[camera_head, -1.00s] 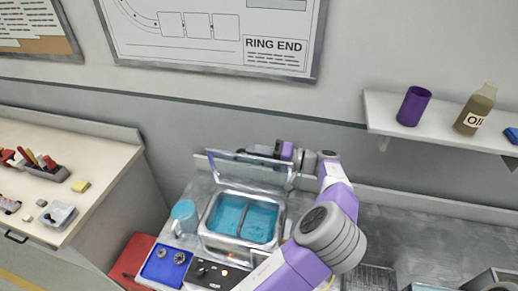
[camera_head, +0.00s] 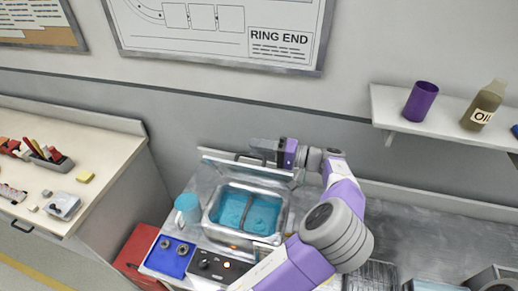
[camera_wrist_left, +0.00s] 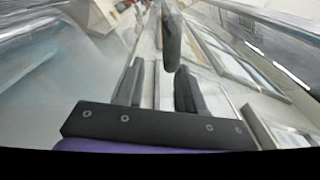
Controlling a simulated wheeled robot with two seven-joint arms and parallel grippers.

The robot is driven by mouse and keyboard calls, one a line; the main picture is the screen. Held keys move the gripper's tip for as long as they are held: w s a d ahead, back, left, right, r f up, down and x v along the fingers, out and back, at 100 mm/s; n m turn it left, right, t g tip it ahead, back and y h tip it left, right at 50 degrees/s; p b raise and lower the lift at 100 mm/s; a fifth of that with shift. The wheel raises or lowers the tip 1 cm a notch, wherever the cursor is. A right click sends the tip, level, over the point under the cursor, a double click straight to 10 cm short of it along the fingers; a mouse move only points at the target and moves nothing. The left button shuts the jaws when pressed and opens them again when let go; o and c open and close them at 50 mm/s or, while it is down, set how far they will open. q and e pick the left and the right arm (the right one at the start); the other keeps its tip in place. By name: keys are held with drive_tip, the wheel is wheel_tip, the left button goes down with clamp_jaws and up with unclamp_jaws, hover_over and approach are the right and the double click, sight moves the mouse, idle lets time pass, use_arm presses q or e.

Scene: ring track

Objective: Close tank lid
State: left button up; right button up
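The tank (camera_head: 214,221) is a metal basin with blue liquid in two compartments, on the bench. Its clear, metal-edged lid (camera_head: 225,168) stands raised and tilted at the tank's back side; the tank is open. My left gripper (camera_head: 263,148) is behind the lid's upper edge, near its middle. In the left wrist view the two dark fingers of my left gripper (camera_wrist_left: 158,90) stand apart. A dark bar (camera_wrist_left: 171,42) shows beyond them, perhaps the lid's handle. I cannot tell if the gripper touches the lid. My right gripper is not in view.
A blue tray (camera_head: 168,262) with round parts and a dark control panel (camera_head: 221,268) lie in front. A shelf (camera_head: 432,121) holds a purple cup (camera_head: 421,101) and an oil bottle (camera_head: 483,105). A grey wall is behind.

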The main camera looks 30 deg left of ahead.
use_arm(q)
drive_tip(key=v, duration=0.7)
drive_tip(key=shift+d, duration=0.2)
